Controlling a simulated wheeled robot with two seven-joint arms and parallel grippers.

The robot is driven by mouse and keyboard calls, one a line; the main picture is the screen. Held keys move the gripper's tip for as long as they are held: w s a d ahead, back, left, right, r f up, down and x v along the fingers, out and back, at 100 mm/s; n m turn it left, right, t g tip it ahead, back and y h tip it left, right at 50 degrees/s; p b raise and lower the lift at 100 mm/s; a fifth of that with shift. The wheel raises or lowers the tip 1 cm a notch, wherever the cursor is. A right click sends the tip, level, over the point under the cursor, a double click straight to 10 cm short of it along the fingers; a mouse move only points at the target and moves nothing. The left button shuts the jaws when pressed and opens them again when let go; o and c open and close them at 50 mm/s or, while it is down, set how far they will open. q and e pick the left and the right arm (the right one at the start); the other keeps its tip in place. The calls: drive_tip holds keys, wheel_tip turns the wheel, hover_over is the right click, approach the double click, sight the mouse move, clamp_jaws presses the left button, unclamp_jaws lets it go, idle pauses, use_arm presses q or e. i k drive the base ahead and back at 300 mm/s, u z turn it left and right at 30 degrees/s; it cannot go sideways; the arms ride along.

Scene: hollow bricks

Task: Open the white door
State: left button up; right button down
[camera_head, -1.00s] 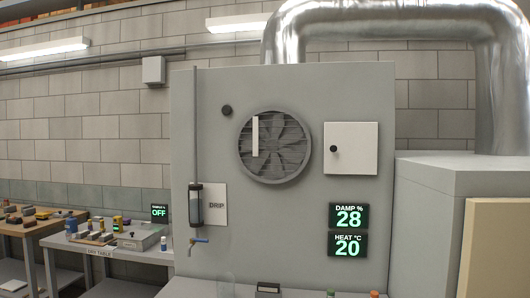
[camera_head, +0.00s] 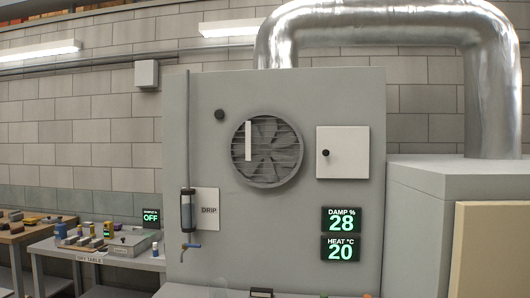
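A small white square door (camera_head: 343,153) is on the grey panel, right of the fan. It looks shut, flush with the panel. A round black knob (camera_head: 326,153) sits near its left edge. Neither of my grippers shows in the head view.
The grey panel (camera_head: 210,90) carries a round fan (camera_head: 268,150), a drip tube (camera_head: 188,210) with a blue-handled tap, and a display reading 28 (camera_head: 341,220) and another reading 20 (camera_head: 340,248). A grey cabinet (camera_head: 425,190) stands at right. Tables with small items are at left.

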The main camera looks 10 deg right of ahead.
sight(343, 152)
drive_tip(key=z, duration=0.55)
drive_tip(key=k, duration=0.65)
drive_tip(key=z, duration=1.2)
drive_tip(key=i, duration=1.7)
drive_tip(key=u, duration=0.4)
